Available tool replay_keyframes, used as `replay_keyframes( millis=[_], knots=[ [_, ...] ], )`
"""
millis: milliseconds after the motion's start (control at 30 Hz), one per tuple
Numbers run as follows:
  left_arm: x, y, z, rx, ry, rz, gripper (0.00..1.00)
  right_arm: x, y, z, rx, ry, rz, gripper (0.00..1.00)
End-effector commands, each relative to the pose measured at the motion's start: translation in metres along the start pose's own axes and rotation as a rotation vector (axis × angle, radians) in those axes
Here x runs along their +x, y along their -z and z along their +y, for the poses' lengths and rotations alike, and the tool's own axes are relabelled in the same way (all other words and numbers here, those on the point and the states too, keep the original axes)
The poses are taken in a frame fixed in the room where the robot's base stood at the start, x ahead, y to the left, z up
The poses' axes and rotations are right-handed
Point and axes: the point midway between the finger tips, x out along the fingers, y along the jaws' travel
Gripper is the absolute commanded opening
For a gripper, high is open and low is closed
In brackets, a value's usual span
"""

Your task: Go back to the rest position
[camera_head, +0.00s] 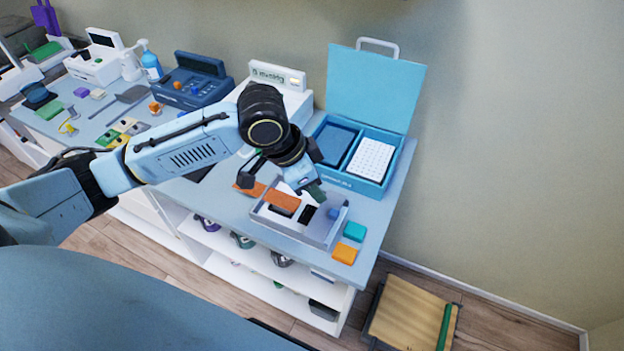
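My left arm comes in from the left and reaches over the table (228,203). My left gripper (282,186) is above a grey tray (318,233) near the table's right end. Its fingers look spread wide apart, with nothing visibly held between them. The tray holds an orange piece (282,201), a black piece (308,214) and a small blue piece (334,213). The gripper hides part of the tray's back side. I cannot tell whether the fingers touch anything. My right gripper is not in view.
An open teal case (393,181) with its lid up stands behind the tray. A teal block (355,231) and an orange block (345,253) lie right of it. A wooden board (412,318) is on the floor.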

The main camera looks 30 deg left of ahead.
Motion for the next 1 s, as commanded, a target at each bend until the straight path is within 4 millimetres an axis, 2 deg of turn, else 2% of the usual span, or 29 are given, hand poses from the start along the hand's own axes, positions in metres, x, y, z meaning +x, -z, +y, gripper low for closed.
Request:
replay_keyframes(
  millis=[367, 467, 567, 767, 1000],
  knots=[
    [0.003, -0.001, 0.005, 0.001, -0.004, 0.005, 0.42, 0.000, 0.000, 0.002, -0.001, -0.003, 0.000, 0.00],
    [0.012, -0.003, 0.021, 0.003, -0.015, 0.022, 0.42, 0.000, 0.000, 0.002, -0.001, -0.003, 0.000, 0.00],
    [0.024, -0.007, 0.045, -0.010, -0.023, 0.054, 0.42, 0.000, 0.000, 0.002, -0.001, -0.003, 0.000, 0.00],
    [0.038, -0.031, 0.085, -0.119, 0.002, 0.109, 0.42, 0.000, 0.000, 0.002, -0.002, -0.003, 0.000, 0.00],
    [0.040, -0.089, 0.104, -0.331, 0.094, 0.074, 0.42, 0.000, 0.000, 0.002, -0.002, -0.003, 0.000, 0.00]
  ],
)
